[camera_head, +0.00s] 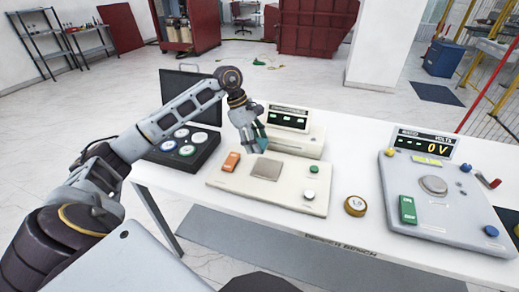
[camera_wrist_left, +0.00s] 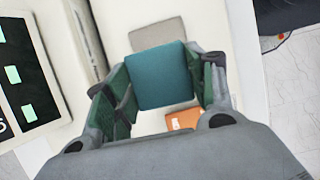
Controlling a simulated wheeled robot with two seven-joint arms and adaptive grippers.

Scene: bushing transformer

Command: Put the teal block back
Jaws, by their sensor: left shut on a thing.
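The teal block (camera_wrist_left: 160,78) is between the fingers of my left gripper (camera_wrist_left: 162,80), which is shut on it. In the head view the left gripper (camera_head: 252,138) holds the teal block (camera_head: 261,132) over the back of a cream device (camera_head: 238,181) on the white table. The device has a grey square pad (camera_head: 266,168), an orange rocker (camera_head: 231,161) and a green button. In the left wrist view the grey pad (camera_wrist_left: 158,34) shows past the block, with the orange rocker (camera_wrist_left: 183,119) near the fingers. My right gripper is not in view.
Left of the device is an open black case (camera_head: 178,155) with several round coloured pieces. A cream display box (camera_head: 291,125) stands behind the pad. A brown-yellow disc (camera_head: 355,206) and a grey device (camera_head: 440,215) reading 0 V are to the right.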

